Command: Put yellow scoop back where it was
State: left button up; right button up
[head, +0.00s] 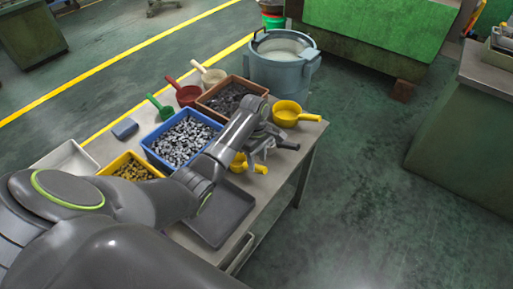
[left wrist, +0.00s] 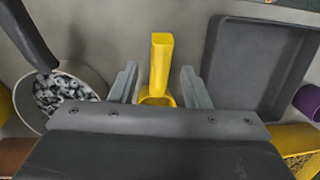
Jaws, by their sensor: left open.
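A yellow scoop (left wrist: 161,62) lies on the table under my left gripper (left wrist: 158,88), its handle between the two open fingers with a gap on each side. Its bowl is partly hidden by the gripper body. In the head view yellow parts of it (head: 260,169) show beside my left gripper (head: 258,152), which hides the rest. A second, larger yellow scoop (head: 287,112) sits at the table's far right corner. My right gripper is out of view.
The table holds a blue bin (head: 148,149) of metal parts, a brown bin (head: 203,100), a yellow bin (head: 106,168) and an empty dark tray (head: 215,220). Green (head: 164,111), red (head: 187,95) and cream (head: 212,76) scoops stand behind. A dark-handled container of grey parts (left wrist: 65,92) is left of the gripper.

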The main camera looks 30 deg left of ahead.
pick_arm(q)
jog(key=r, duration=0.5)
jog(key=shift+w+a+r, duration=0.35)
